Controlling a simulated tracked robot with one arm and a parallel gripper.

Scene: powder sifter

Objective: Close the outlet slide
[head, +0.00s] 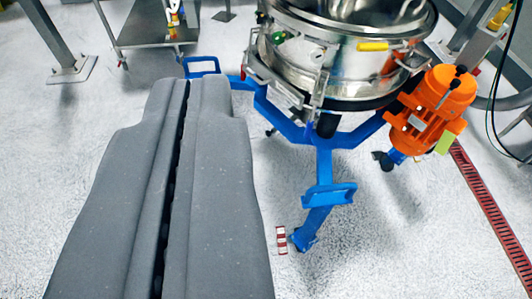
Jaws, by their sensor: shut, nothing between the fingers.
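My gripper (189,84) fills the left foreground as two long grey fingers. They lie side by side with only a thin dark seam between them, shut and empty. The powder sifter is a shiny steel drum (335,75) on a blue wheeled frame (323,160), beyond and to the right of the fingertips. A blue loop-shaped bracket (201,66) shows just past the fingertips; I cannot tell whether the fingers touch it. I cannot pick out the outlet slide for certain. The drum's top is cut off by the picture edge.
An orange motor (433,108) is on the sifter's right. A blue step-like bracket (330,195) juts out in front. A steel cart (150,30) stands at the back left. A red floor grate (490,210) runs along the right. The pale floor at lower centre is mostly clear.

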